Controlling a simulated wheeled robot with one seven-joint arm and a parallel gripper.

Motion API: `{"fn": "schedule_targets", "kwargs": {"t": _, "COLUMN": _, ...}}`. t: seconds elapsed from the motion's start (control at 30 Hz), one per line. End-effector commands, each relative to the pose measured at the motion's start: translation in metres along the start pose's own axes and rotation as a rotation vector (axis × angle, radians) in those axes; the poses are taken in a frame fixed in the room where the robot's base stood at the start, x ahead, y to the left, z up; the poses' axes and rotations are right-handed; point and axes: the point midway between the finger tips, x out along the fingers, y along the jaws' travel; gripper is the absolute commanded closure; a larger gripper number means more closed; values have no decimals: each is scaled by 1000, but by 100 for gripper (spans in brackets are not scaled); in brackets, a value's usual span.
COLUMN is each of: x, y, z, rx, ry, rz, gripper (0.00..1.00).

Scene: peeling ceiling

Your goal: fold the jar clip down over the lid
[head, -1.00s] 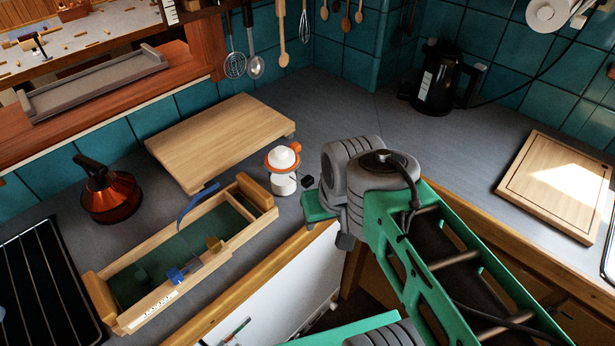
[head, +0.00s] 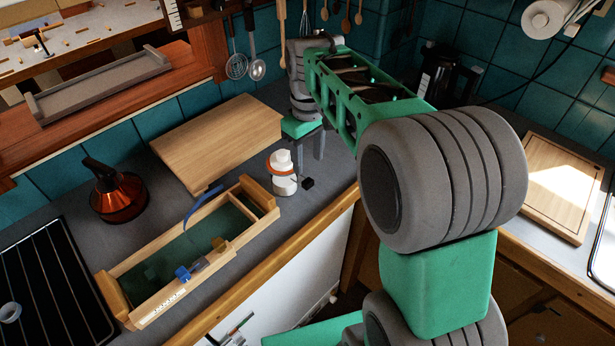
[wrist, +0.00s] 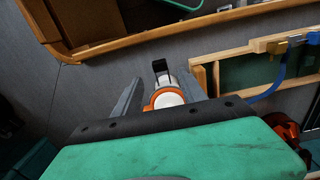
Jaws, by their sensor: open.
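The jar (head: 284,184) is small and white, with a white lid (head: 281,159) and an orange ring around its upper part; it stands upright on the grey counter. In the wrist view, the white lid (wrist: 168,99) and orange ring (wrist: 150,104) show from above, partly hidden by the gripper body. I cannot make out the clip's position. In the wrist view, the jar appears between the spread fingers (wrist: 162,82); contact cannot be told.
A copper kettle (head: 118,192) stands further left. The counter's wooden front edge (head: 298,245) is close.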

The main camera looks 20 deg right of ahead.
Motion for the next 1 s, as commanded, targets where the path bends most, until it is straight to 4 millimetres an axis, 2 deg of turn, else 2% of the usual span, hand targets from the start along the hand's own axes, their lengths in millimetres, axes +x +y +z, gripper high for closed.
{"fn": "schedule_targets", "kwargs": {"t": 0.07, "x": 7, "y": 0, "z": 0, "rx": -6, "ry": -3, "rz": -1, "gripper": 51}}
{"fn": "schedule_targets", "kwargs": {"t": 0.3, "x": 52, "y": -1, "z": 1, "rx": -4, "ry": -3, "rz": -2, "gripper": 51}}
{"fn": "schedule_targets", "kwargs": {"t": 0.43, "x": 69, "y": 0, "z": 0, "rx": -3, "ry": -1, "rz": 0, "gripper": 51}}
{"fn": "schedule_targets", "kwargs": {"t": 0.73, "x": 76, "y": 0, "z": 0, "rx": -1, "ry": 2, "rz": 1, "gripper": 51}}
{"fn": "schedule_targets", "kwargs": {"t": 1.0, "x": 76, "y": 0, "z": 0, "rx": -1, "ry": 2, "rz": 1, "gripper": 73}}
